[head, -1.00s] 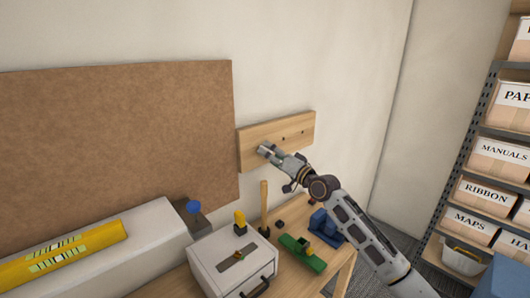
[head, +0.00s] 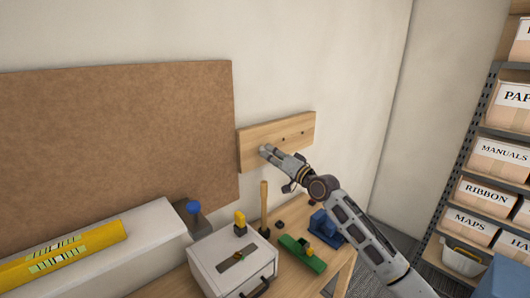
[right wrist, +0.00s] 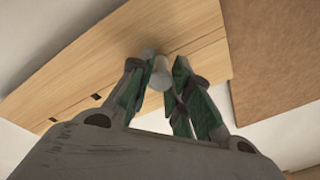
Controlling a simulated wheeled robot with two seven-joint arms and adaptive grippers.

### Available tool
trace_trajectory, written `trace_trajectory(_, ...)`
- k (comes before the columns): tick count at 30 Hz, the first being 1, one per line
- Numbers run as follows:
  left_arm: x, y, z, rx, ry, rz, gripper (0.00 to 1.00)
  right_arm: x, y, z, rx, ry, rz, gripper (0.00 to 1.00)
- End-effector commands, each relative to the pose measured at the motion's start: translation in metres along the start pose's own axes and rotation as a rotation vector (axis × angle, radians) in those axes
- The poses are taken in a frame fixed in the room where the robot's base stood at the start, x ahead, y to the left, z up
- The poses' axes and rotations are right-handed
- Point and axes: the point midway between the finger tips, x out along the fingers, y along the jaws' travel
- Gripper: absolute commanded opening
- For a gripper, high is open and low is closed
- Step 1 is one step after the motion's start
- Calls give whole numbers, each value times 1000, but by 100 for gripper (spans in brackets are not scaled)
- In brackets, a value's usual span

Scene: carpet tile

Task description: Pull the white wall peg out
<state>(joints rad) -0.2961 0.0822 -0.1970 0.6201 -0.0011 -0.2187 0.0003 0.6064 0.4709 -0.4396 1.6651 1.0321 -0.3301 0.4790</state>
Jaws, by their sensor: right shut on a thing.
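The wooden wall board (head: 292,128) is fixed to the wall right of the brown panel, and dark holes show in its right part. In the right wrist view the white wall peg (right wrist: 160,72) sticks out from the board (right wrist: 190,28). My right gripper (head: 266,151) is at the board's lower left part. In the right wrist view its green-padded fingers (right wrist: 160,78) are shut on the peg, one on each side. The peg's base at the board is partly hidden by the fingers. My left gripper is not in view.
Below stand a white drawer box (head: 225,262), an upright wooden stick (head: 264,205), a green block piece (head: 302,254) and a blue object (head: 327,228) on the wooden table. A yellow package (head: 60,258) lies at left. Shelves with labelled boxes (head: 486,195) stand at right.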

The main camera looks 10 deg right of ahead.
Motion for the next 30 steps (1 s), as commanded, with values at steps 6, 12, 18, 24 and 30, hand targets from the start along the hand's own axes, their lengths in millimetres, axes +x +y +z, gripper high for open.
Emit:
trace_trajectory(6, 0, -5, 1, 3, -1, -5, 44, 0, 0, 0, 0, 0, 0, 5)
trace_trajectory(12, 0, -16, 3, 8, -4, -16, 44, 0, 0, 0, 0, 0, 0, 5)
trace_trajectory(18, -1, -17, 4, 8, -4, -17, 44, -2, 0, 0, 0, 0, 1, 5)
trace_trajectory(24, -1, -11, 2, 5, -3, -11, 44, -7, 0, 0, 0, 0, 0, 5)
trace_trajectory(30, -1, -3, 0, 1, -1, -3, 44, -12, 1, 0, 0, 0, 1, 5)
